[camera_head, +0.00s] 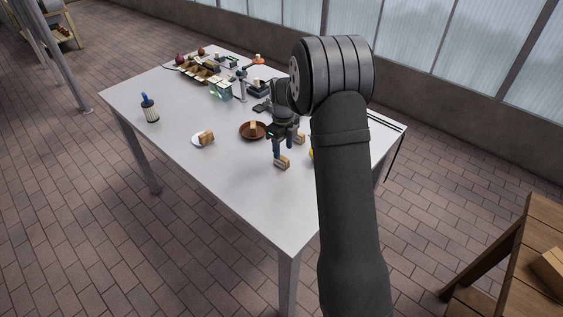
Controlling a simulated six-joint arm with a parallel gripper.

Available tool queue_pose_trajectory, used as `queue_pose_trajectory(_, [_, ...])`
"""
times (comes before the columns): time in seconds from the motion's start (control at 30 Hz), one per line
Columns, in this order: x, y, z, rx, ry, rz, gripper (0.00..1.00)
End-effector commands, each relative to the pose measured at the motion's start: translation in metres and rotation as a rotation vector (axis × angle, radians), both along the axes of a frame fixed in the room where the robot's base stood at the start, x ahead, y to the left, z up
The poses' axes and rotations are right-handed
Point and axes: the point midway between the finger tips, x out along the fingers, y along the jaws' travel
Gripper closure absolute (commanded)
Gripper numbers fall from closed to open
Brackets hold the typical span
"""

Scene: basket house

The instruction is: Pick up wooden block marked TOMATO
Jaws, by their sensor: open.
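Several small wooden blocks are on the grey-white table (226,178). One block (282,163) lies on the bare tabletop just below my gripper. Another block (300,138) is just right of my gripper. A third block (206,138) is on a white plate (196,141), and one more block (253,128) stands on a brown plate (244,135). The markings are too small to read, so I cannot tell which block says TOMATO. My gripper (284,147) points down, open, close to the nearest block; whether it touches is unclear.
A compartment tray (199,73) and several small items crowd the far end. A yellow thing (311,153) is mostly hidden behind my arm. The front of the table is clear.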

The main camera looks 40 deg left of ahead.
Motion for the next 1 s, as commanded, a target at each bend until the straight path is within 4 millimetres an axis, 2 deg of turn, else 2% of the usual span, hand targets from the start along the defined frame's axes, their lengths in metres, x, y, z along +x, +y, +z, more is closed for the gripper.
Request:
queue_pose_trajectory(0.27, [0.000,0.003,-0.018,-0.001,0.001,0.001,0.51])
queue_pose_trajectory(0.53, [0.001,0.008,-0.055,-0.001,0.001,0.000,0.51])
queue_pose_trajectory(0.77, [0.001,0.008,-0.058,0.001,0.000,0.001,0.51])
queue_pose_trajectory(1.0, [0.001,0.008,-0.057,0.001,0.000,0.001,0.96])
